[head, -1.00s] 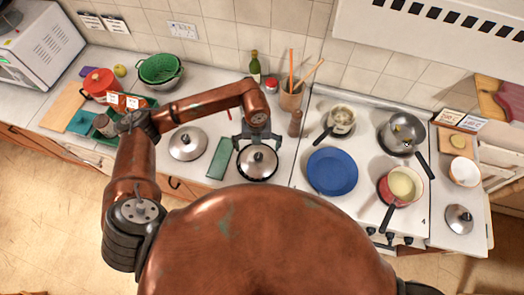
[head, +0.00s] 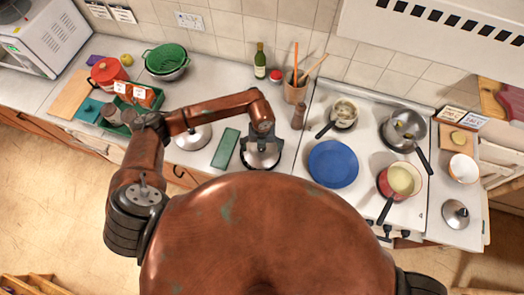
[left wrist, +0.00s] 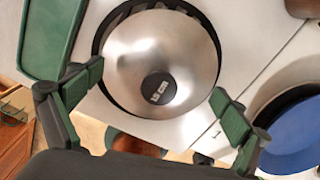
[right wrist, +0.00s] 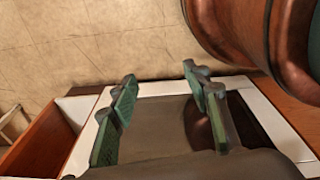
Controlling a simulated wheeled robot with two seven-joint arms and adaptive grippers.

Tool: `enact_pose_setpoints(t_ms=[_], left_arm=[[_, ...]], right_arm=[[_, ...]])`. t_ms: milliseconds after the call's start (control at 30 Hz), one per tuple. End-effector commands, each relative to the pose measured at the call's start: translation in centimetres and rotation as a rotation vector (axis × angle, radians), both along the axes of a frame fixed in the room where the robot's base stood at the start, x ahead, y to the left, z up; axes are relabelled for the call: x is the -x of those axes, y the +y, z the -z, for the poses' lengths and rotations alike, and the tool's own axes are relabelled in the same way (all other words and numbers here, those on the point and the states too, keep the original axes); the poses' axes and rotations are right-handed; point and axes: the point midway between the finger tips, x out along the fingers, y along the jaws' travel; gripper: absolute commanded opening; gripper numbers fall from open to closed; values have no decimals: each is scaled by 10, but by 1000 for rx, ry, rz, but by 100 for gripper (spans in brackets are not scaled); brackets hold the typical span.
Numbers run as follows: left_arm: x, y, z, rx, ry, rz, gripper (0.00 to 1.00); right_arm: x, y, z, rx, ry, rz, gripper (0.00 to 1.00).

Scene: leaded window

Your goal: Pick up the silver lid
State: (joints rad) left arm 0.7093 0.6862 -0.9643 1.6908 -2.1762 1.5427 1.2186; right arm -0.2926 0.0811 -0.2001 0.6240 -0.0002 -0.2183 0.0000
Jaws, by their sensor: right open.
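A round silver lid (head: 262,157) with a black knob marked 15 CM lies on the counter left of the stove. It fills the middle of the left wrist view (left wrist: 190,60), with a dark round thing partly showing beneath it. My left gripper (left wrist: 158,98) is open above this lid, its two green-padded fingers spread on either side of the knob. I cannot tell whether they touch the lid. A second silver lid (head: 195,138) lies farther left, partly behind my arm. A third, smaller silver lid (head: 455,214) lies right of the stove. My right gripper (right wrist: 160,92) is open and empty.
A utensil pot (head: 295,92) and a wooden mill (head: 298,117) stand behind the lid.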

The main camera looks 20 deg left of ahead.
Motion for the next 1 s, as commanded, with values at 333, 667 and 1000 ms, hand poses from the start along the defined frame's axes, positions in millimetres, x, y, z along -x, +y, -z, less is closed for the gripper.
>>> enact_pose_setpoints(t_ms=[333,667,1000], left_arm=[[0,0,0,0,0,-1,68],[0,1,0,-1,1,-1,45],[2,1,3,-2,4,0,28]], right_arm=[[14,0,1,1,18,4,44],[12,1,1,0,16,4,44],[10,2,1,-2,12,4,44]])
